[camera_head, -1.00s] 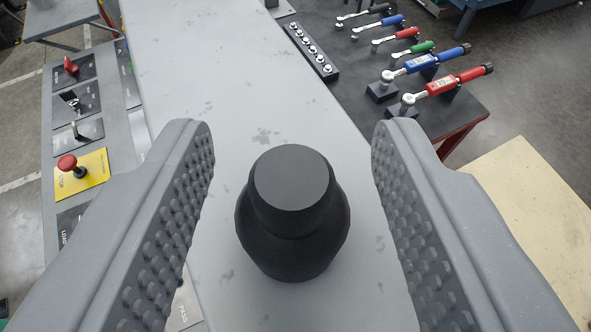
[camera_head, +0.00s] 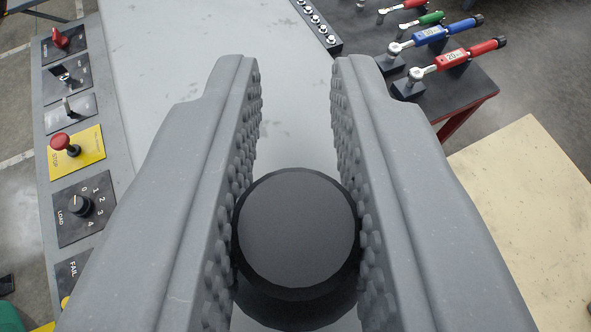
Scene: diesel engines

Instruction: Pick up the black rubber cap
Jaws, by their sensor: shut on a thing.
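The black rubber cap (camera_head: 298,228) stands upright on the grey bench top, its flat round top facing the camera. My gripper (camera_head: 296,75) has its two grey studded fingers on either side of the cap, and both pads touch its sides. The gripper is shut on the cap. The fingertips reach past the cap toward the far side of the bench. The cap's lower part is mostly hidden below its top and between the fingers.
The grey bench top (camera_head: 170,60) is clear beyond the fingers. A control panel (camera_head: 108,165) with a red stop button and knobs runs along the left. Torque wrenches (camera_head: 455,58) and a socket rail (camera_head: 318,22) lie on a dark table at right. A pale board (camera_head: 535,200) is at lower right.

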